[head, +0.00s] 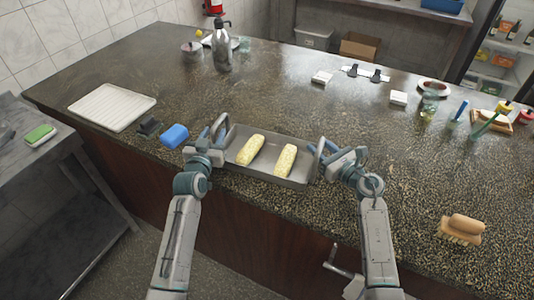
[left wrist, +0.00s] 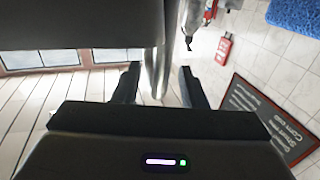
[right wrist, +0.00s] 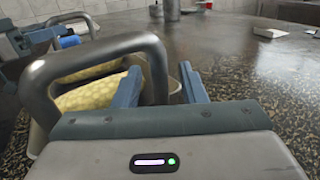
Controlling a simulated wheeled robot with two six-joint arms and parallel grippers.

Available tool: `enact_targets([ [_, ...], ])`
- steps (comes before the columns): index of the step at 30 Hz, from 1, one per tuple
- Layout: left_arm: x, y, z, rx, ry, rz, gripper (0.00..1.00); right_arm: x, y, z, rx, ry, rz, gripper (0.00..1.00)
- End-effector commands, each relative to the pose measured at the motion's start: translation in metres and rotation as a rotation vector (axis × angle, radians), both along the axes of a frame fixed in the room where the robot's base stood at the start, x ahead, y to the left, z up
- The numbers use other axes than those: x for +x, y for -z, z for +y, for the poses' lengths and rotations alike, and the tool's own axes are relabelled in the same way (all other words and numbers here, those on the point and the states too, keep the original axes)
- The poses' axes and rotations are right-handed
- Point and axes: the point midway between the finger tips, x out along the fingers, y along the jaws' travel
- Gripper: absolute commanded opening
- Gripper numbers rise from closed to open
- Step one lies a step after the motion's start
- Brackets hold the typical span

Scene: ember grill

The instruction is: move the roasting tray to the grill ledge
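The roasting tray (head: 267,173) is a grey metal pan on the front edge of the dark stone counter. It holds two yellow, speckled oblong pieces and has an upright loop handle at each end. My left gripper (head: 212,143) is at the left handle (head: 221,127); in the left wrist view its fingers (left wrist: 160,85) stand apart with a metal bar between them. My right gripper (head: 328,157) is at the right handle; in the right wrist view its fingers (right wrist: 162,85) stand apart with the handle (right wrist: 155,68) between them. I cannot identify the grill ledge.
A blue sponge (head: 174,136) and a dark object (head: 149,127) lie left of the tray, beyond them a white ribbed tray (head: 111,106). A brush (head: 461,228) lies at the right. A metal side table (head: 30,165) stands left across a gap.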

Motion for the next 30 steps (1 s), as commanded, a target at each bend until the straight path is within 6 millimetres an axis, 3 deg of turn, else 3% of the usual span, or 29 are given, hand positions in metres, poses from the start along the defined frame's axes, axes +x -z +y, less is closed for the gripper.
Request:
enact_targets([
  [5,0.0,0.0,0.0,0.0,0.0,0.0,0.36,0.0,0.0,0.0,0.0,0.0,0.0,0.36],
  [9,0.0,0.0,0.0,0.0,0.0,0.0,0.08,0.0,0.0,0.0,0.0,0.0,0.0,0.08],
  [11,0.0,0.0,0.0,0.0,0.0,0.0,0.0,0.0,0.0,0.0,0.0,0.0,0.0,0.0],
  [30,0.0,-0.014,0.0,-0.001,0.0,-0.004,0.0,0.0,-0.013,0.0,0.001,0.0,-0.003,0.0],
])
